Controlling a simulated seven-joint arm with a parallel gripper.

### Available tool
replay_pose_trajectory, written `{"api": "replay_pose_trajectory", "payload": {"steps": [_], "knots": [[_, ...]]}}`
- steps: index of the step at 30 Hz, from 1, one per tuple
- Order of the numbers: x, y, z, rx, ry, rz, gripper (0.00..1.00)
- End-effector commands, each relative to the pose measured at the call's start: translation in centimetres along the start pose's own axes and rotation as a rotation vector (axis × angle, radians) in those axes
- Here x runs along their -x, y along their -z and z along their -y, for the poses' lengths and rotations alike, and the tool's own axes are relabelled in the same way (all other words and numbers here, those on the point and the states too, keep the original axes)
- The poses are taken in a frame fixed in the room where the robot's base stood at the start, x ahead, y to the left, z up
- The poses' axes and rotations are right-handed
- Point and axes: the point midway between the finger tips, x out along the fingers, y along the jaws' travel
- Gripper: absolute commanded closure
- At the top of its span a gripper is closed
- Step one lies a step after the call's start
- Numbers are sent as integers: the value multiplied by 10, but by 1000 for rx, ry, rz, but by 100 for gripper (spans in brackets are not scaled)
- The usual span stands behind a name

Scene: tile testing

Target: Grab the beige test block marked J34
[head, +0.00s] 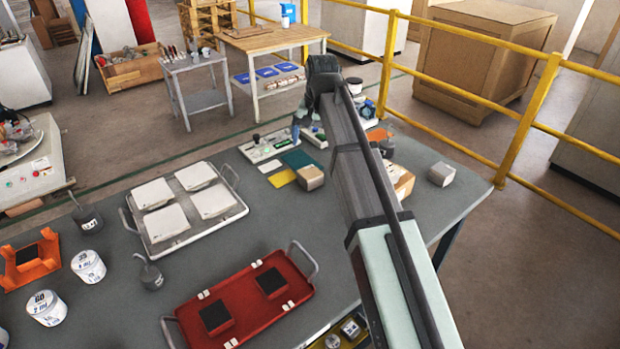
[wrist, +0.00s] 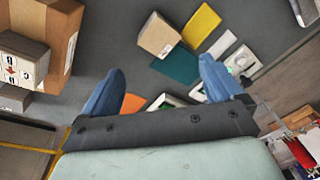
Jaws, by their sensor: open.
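A beige block (head: 310,177) sits on the grey table in the head view, beside a yellow sheet and a teal sheet. The same block shows in the wrist view (wrist: 158,35) near the top centre, beyond my fingertips and apart from them. No J34 marking is readable on it. My gripper (wrist: 162,74) is open, with two blue fingers spread wide and nothing between them. In the head view my gripper is small and partly hidden by my arm.
Labelled boxes (wrist: 22,62) and a cardboard box (wrist: 58,25) stand at the wrist view's left. A pale grey block (head: 441,174) is at the table's right. A red tray (head: 250,333) and a metal tray (head: 160,247) lie in front. Yellow railing (head: 520,128) runs behind.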

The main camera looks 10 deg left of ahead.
Motion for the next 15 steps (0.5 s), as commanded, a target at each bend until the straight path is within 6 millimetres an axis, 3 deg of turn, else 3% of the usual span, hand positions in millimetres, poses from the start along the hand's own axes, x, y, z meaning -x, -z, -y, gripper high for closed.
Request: {"api": "replay_pose_trajectory", "payload": {"steps": [9,15], "knots": [[0,2,1,531,4,-14,6],[0,3,1,700,2,-14,6]]}}
